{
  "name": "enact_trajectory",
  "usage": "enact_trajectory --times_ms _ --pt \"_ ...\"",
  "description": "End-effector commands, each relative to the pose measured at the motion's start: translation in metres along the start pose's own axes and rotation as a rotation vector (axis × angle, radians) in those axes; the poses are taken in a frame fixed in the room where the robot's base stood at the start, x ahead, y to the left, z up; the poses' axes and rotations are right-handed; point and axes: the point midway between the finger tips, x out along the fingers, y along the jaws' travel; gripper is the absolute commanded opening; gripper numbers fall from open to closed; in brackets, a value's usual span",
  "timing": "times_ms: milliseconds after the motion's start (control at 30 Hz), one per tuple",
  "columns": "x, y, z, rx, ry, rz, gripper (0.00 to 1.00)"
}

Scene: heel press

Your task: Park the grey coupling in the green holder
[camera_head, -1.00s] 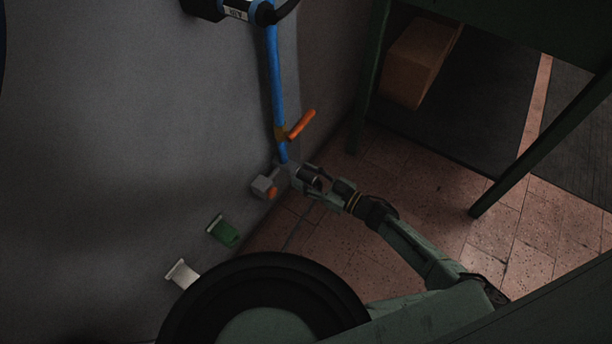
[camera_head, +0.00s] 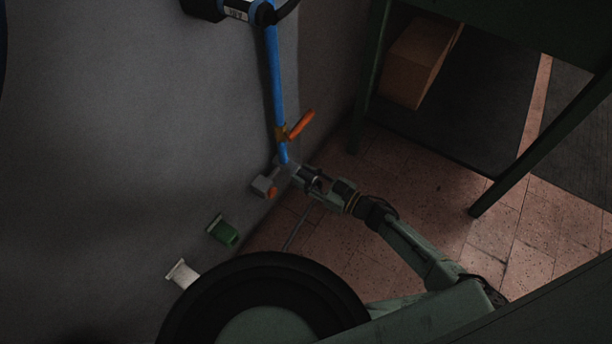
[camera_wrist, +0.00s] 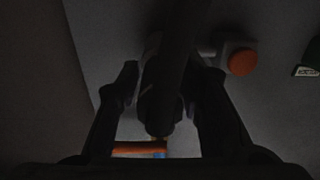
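The grey coupling (camera_wrist: 160,105) looks like a dark cylinder in the dim wrist view, lying between the fingers of my gripper (camera_wrist: 163,85). Narrow gaps seem to show beside it, so the fingers look open around it. In the head view my gripper (camera_head: 305,178) is just below the lower end of the blue pipe (camera_head: 277,90). Whether the coupling touches the pipe is hidden. The green holder (camera_head: 223,230) is on the wall, lower left of my gripper. A green piece also shows at the right edge of the wrist view (camera_wrist: 313,55).
An orange lever (camera_head: 301,124) sticks out from the pipe just above my gripper. A grey wall fitting with an orange knob (camera_head: 271,192) is close on the left. A white holder (camera_head: 182,274) is below the green one. A green table leg (camera_head: 530,160) stands at right.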

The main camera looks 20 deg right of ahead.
Motion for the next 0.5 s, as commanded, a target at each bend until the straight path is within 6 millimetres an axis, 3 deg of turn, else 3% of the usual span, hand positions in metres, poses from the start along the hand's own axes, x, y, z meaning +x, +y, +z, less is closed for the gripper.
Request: enact_trajectory --times_ms 500 --pt "-0.0001 0.0001 0.0 0.0 0.0 0.0 0.0"
